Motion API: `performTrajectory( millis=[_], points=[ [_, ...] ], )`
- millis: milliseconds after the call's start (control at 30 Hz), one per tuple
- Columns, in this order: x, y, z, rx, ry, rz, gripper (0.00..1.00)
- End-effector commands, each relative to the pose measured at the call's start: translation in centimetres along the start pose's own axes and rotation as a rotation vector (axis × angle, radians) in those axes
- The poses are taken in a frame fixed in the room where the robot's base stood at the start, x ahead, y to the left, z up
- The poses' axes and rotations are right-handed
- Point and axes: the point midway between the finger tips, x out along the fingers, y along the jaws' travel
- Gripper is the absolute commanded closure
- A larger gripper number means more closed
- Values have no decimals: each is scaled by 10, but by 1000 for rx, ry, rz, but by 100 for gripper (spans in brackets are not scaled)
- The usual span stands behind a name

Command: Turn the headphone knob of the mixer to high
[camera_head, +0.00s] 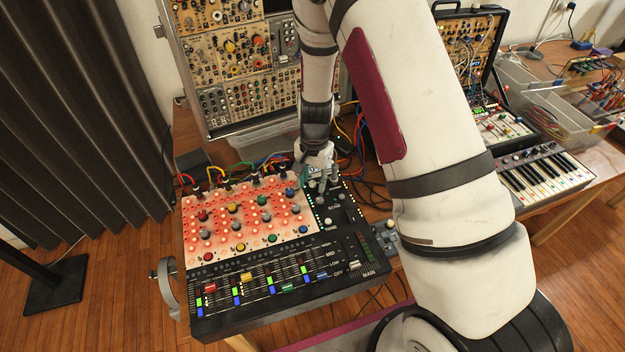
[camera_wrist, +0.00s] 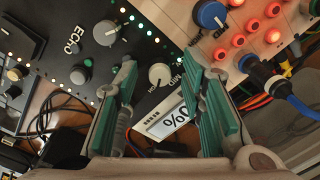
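The mixer (camera_head: 222,326), a black console with a red-lit panel of coloured knobs, stands on the table in the head view. My gripper (camera_head: 322,185) points down over its far right corner. In the wrist view my gripper (camera_wrist: 163,60) is open, with a green-padded finger on either side of a pale grey knob (camera_wrist: 160,75). Gaps show between this knob and both fingers. A small white display (camera_wrist: 170,120) by the knob shows a percentage reading, seemingly 0%.
Another pale knob (camera_wrist: 107,33) marked ECHO and a blue-capped knob (camera_wrist: 209,15) are close by. A blue cable plug (camera_wrist: 257,72) rises near the right finger. Patch cables and a modular synth case (camera_head: 235,75) stand behind the mixer. A keyboard (camera_head: 545,180) is at right.

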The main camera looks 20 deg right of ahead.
Motion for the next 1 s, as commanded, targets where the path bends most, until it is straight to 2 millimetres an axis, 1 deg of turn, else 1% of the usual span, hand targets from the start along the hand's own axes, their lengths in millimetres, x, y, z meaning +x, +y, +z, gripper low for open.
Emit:
performTrajectory(
  millis=[233, 367, 467, 700, 800, 900, 1000],
  points=[
    [0, 0, 0, -1, -1, 1, 62],
    [-8, -1, 0, -2, 2, -1, 62],
    [-23, -1, 0, -1, 2, -3, 62],
    [-72, -1, 0, -1, 3, -4, 62],
    [-90, -1, 0, -2, 2, -3, 62],
    [-104, -1, 0, -1, 1, -2, 62],
    [-114, -1, 0, -1, 1, -2, 62]
  ],
)
